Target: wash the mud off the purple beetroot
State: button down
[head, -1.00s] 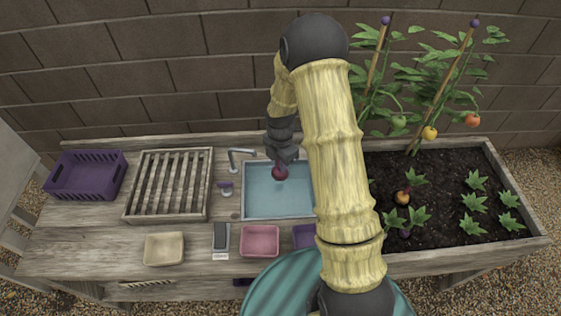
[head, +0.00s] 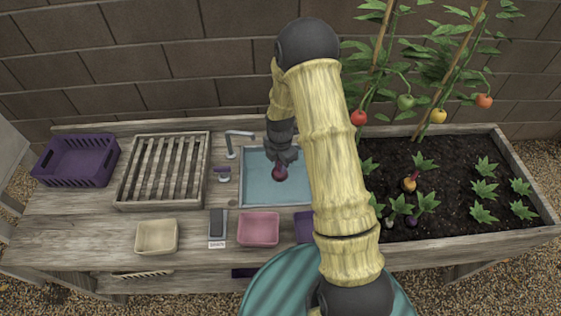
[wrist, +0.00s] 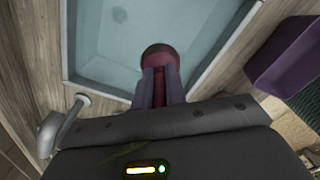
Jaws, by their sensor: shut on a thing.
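The purple beetroot (head: 280,174) hangs below my gripper (head: 282,160), over the blue water of the wash basin (head: 243,178). In the wrist view my gripper (wrist: 161,88) is shut on the beetroot (wrist: 160,56), whose round dark red end sticks out beyond the fingertips. The basin rim (wrist: 70,40) frames it there. I cannot tell whether the beetroot touches the water, and no mud can be made out on it. A grey tap (head: 232,142) stands at the basin's back left; its spout also shows in the wrist view (wrist: 72,118).
Left of the basin are a slatted wooden rack (head: 165,170) and a purple crate (head: 77,160). In front are a beige tray (head: 157,237), a grey brush-like item (head: 217,224) and a pink tray (head: 258,229). A soil bed (head: 450,180) with plants lies right.

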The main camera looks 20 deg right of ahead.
notch_tip(320, 180, down, 12)
jog(key=b, duration=0.7)
jog(key=shift+f, duration=0.2)
jog(key=shift+d, duration=0.1)
jog(key=d, duration=0.2)
jog(key=s+d, duration=0.1)
jog(key=d, duration=0.1)
jog(key=shift+d, duration=0.4)
dwell(0.4)
jog(key=w+a, duration=0.2)
jog(key=a, duration=0.7)
jog(key=shift+a, duration=0.4)
dwell(0.6)
jog(key=shift+d, duration=0.1)
